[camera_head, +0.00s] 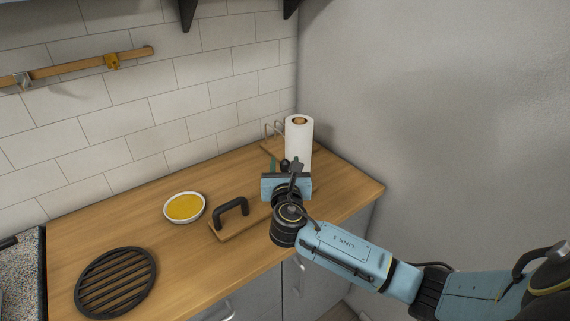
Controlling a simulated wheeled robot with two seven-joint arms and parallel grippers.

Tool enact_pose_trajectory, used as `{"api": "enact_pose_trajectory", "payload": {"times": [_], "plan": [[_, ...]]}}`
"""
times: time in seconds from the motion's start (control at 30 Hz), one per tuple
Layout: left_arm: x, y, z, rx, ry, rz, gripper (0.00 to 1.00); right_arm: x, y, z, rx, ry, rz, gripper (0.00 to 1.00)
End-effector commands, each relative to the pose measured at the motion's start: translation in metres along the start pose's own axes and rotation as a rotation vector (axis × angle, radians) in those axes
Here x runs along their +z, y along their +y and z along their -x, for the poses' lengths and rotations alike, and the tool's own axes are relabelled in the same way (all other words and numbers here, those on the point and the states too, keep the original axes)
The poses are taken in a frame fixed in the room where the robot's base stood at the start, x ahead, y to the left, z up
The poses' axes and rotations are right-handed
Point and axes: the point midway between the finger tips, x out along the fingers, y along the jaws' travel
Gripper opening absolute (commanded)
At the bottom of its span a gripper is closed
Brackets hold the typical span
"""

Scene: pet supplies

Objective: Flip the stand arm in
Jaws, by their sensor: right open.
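A white paper roll (299,143) stands upright at the back right of the counter. A thin bent metal wire arm (270,131) shows just left of the roll, above a small wooden base (271,148). My right gripper (287,166) is in front of the roll and a little left of it. It hides the lower part of the roll and much of the base. The right gripper is open, with its fingers pointing toward the back of the counter. I cannot tell whether it touches the stand. My left gripper is not in view.
A wooden board with a black handle (231,207) lies left of my right wrist. A white bowl with yellow contents (185,207) and a round black grate (116,283) lie farther left. A grey wall (430,120) closes the right side.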

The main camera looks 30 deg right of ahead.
Motion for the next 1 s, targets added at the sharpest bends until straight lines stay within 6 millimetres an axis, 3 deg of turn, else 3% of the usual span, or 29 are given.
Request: {"api": "enact_pose_trajectory", "payload": {"times": [0.37, 0.7, 1.0], "plan": [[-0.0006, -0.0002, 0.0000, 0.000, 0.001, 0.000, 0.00, 0.0000, -0.0002, -0.0060, 0.000, 0.000, -0.001, 0.43], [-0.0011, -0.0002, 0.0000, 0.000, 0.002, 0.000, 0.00, -0.0002, -0.0001, -0.0056, 0.000, 0.001, -0.001, 0.00], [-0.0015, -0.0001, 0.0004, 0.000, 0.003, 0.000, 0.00, 0.0000, 0.0027, -0.0060, 0.015, 0.000, 0.000, 0.00]]}}
